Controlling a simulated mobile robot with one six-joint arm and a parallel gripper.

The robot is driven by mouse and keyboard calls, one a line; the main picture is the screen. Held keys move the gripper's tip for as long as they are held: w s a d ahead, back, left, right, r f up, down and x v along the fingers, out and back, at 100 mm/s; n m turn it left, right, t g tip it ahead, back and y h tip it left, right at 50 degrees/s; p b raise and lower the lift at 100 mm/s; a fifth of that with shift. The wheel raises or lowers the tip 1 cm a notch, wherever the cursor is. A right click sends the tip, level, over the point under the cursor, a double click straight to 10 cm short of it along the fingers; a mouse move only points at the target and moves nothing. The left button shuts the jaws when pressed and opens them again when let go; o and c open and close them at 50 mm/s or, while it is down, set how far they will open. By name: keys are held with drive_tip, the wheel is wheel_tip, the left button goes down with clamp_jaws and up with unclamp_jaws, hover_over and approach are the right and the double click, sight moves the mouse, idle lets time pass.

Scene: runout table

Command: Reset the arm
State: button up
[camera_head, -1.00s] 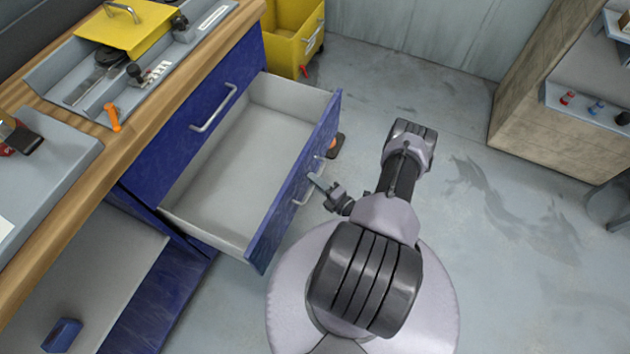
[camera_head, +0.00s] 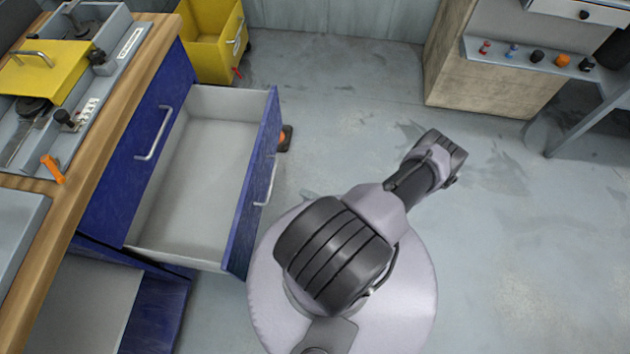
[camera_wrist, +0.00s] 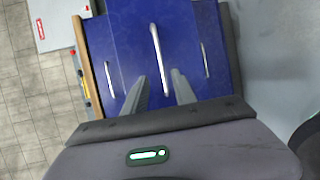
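My gripper (camera_wrist: 160,82) shows in the wrist view with its two dark fingers apart and nothing between them. It points toward blue drawer fronts, with a silver handle (camera_wrist: 160,62) ahead of the fingertips; I see no contact. In the head view my arm folds over my round base, and the gripper is almost wholly hidden behind the arm. The blue upper drawer (camera_head: 190,185) stands pulled out to the left of my arm, and its pale inside is empty. Its front handle (camera_head: 267,183) is clear of the arm.
A lower drawer (camera_head: 85,305) is also open at the bottom left. The wooden workbench (camera_head: 75,225) holds a grey tray (camera_head: 85,130) and a yellow-lidded box (camera_head: 45,70). A yellow bin (camera_head: 207,45) stands behind the drawer. A cabinet (camera_head: 490,85) is at the back right. Floor on the right is free.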

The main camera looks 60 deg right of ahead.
drive_tip(key=shift+s+r, duration=0.15)
drive_tip(key=shift+s, duration=1.05)
drive_tip(key=w+d+r+n+g+y, duration=0.2)
drive_tip(key=w+r+n+g+y, duration=0.15)
drive_tip(key=r+n, duration=0.4)
drive_tip(key=w+d+r+n+g+y, duration=0.2)
drive_tip(key=w+r+n+y, duration=0.25)
drive_tip(key=r+n, duration=0.3)
drive_tip(key=w+a+r+n+g+y, duration=0.1)
drive_tip(key=w+a+r+n+g, duration=0.15)
drive_tip(key=r+n, duration=0.35)
drive_tip(key=w+a+r+n+g, duration=0.2)
drive_tip(key=w+a+r+n, duration=0.15)
drive_tip(key=r, duration=0.35)
drive_tip(key=w+a+r+n+g+h, duration=0.1)
drive_tip(key=a+r+n+g+h, duration=0.3)
drive_tip(key=a+r+n, duration=1.1)
drive_tip(key=s+a+r+n+t+h, duration=0.2)
drive_tip(key=s+a+r+n+t, duration=0.1)
drive_tip(key=s+a+r+n, duration=0.4)
drive_tip(key=a+r+n, duration=0.1)
drive_tip(key=a+n, duration=0.2)
drive_tip(key=shift+a+r+t, duration=0.15)
drive_tip(key=shift+r+t, duration=0.25)
